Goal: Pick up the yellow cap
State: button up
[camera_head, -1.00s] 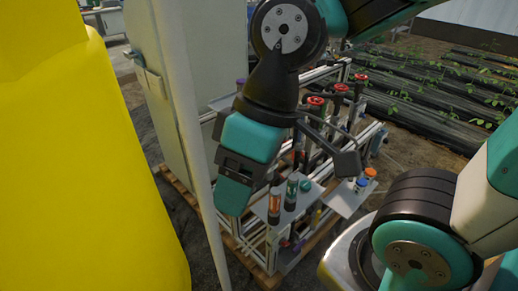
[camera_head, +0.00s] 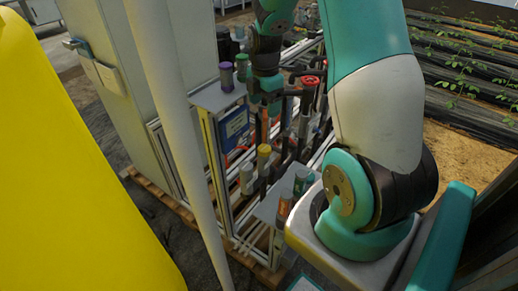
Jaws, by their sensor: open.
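The yellow cap (camera_head: 264,150) is small and round and sits on top of a slim upright cylinder in the middle of the skid. My gripper (camera_head: 265,122) hangs at the end of my teal arm, above and slightly behind the cap in the picture. Its fingers are small and dark here, and they look open and empty. A visible gap seems to separate them from the cap, though the depth is hard to judge.
Purple-capped (camera_head: 226,72) and green-capped (camera_head: 242,64) cylinders stand on an upper shelf at left. A grey cylinder (camera_head: 246,180) stands beside the yellow cap. A red valve handle (camera_head: 309,82) is at right. A white pole (camera_head: 180,120) and a yellow tank (camera_head: 70,170) stand in front.

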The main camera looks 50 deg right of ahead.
send_over(264, 148)
notch_tip(264, 148, down, 11)
jog(key=shift+f, duration=0.1)
jog(key=shift+f+p, duration=0.4)
jog(key=shift+f, duration=2.35)
jog(key=shift+c, duration=0.2)
jog(key=c, duration=1)
jog(key=shift+r, duration=0.15)
notch_tip(264, 148, up, 19)
jog(key=s+a+f+m+p, duration=0.1)
jog(key=a+f+p, duration=0.3)
jog(key=f+p, duration=0.4)
jog(key=d+f+n, duration=0.1)
jog(key=d+f, duration=0.1)
jog(key=w+d+f+n+p, duration=0.1)
jog(key=d+f, duration=0.1)
jog(key=shift+w+f, duration=0.1)
jog(key=shift+f, duration=0.25)
